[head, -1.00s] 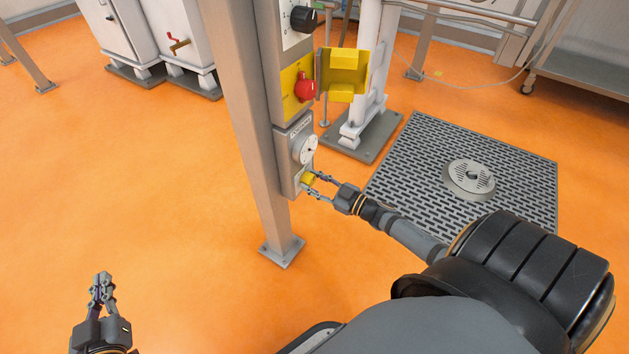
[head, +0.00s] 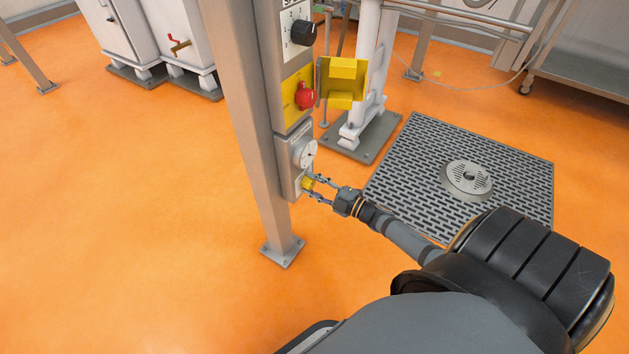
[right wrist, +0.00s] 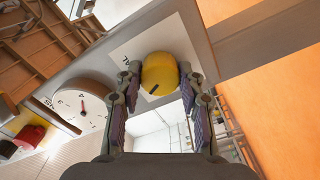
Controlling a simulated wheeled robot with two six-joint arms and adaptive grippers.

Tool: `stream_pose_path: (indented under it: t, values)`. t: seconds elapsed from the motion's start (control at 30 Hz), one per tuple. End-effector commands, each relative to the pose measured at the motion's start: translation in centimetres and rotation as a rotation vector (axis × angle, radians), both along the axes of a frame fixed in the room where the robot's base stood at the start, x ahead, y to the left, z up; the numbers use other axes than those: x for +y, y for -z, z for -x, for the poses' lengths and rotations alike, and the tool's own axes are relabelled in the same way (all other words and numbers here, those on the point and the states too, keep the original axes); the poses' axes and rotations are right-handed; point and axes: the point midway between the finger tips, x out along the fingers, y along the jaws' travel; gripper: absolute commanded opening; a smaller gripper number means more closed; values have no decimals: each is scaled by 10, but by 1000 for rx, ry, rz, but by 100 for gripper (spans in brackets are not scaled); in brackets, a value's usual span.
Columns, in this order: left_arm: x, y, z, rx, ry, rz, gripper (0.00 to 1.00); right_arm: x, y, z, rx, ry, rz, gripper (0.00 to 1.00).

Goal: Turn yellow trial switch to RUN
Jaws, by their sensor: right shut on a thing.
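The yellow trial switch (head: 308,184) sits at the bottom of the panel on the steel post. In the right wrist view it is a round yellow knob (right wrist: 160,74) with a dark pointer mark toward its lower left, on a white plate (right wrist: 135,50) with partly hidden lettering. My right gripper (head: 315,188) is at the knob from the right. In the right wrist view its fingers (right wrist: 160,85) stand on either side of the knob and are shut on it. I cannot read which position the mark is at. My left gripper is not in view.
A round white dial (head: 305,154) is just above the switch. Above it are a red knob (head: 305,97) on a yellow plate, an open yellow cover (head: 342,82) and a black selector knob (head: 303,32). A floor grate (head: 420,150) lies to the right; orange floor is clear at left.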

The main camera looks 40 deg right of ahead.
Motion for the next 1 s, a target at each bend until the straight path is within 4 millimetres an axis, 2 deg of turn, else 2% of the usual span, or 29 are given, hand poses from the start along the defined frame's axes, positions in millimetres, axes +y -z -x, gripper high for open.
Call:
stream_pose_path:
  t: [0.3,0.73,0.77,0.9,1.0]
  values:
    - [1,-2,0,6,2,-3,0,0,0,0,-30,1,73,7]
    - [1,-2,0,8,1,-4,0,0,0,0,-34,0,82,7]
    - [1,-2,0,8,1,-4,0,0,0,0,-33,0,83,40]
    - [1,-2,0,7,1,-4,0,0,0,0,-34,0,81,59]
    - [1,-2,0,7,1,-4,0,0,0,0,-34,0,81,62]
